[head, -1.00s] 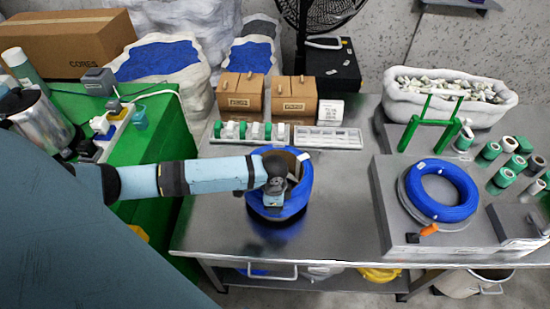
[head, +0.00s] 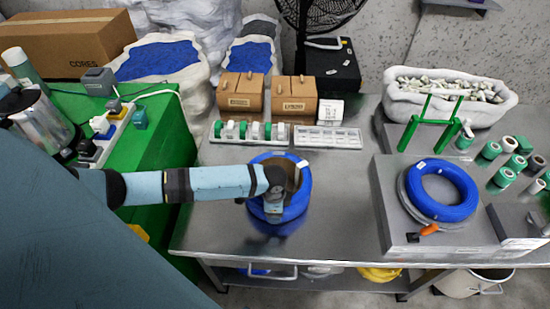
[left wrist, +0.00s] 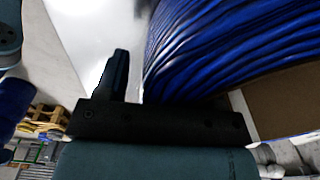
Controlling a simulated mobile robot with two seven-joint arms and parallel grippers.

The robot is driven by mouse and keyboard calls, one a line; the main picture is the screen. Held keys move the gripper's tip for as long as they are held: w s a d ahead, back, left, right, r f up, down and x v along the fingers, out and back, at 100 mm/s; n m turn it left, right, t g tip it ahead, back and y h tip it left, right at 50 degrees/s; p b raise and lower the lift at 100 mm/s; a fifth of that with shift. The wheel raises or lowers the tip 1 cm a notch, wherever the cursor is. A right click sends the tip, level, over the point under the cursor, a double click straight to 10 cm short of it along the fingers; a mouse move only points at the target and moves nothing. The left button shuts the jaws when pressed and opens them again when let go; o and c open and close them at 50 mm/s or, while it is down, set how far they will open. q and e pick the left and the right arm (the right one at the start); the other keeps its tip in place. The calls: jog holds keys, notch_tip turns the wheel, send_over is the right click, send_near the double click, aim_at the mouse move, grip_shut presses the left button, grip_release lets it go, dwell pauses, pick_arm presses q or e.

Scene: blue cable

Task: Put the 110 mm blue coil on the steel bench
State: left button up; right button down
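A blue coil (head: 297,205), a tall ring with a brown inner wall and a small white tag, is over the front middle of the steel bench (head: 215,225). I cannot tell whether its underside touches the bench; a dark shadow or reflection lies just below it. My left gripper (head: 273,208) is at the coil's near wall and appears shut on it. In the left wrist view one dark finger (left wrist: 118,75) shows beside the blue windings (left wrist: 215,45); the other finger is hidden. My right gripper is out of view.
Another blue coil (head: 462,208) lies on a raised grey block (head: 388,205) at the right, near an orange-handled tool (head: 430,229). White trays (head: 328,139) and brown boxes (head: 293,98) stand behind. Bare bench lies between the held coil and the block.

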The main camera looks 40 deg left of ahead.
pick_arm(q)
notch_tip(320, 180, up, 12)
jog(key=shift+s+a+r, duration=0.1)
jog(key=shift+a, duration=0.05)
dwell(0.4)
dwell(0.3)
jog(key=s+d+f+n+t+h+p, duration=0.2)
jog(key=s+d+n+t+h+p, duration=0.3)
jog(key=d, duration=0.7)
jog(key=s+a+n+t+y, duration=0.2)
jog(key=s+t, duration=0.3)
jog(key=s, duration=0.4)
jog(key=shift+a+r+n+t+p, duration=0.4)
jog(key=shift+a+n, duration=0.25)
jog(key=shift+n, duration=0.25)
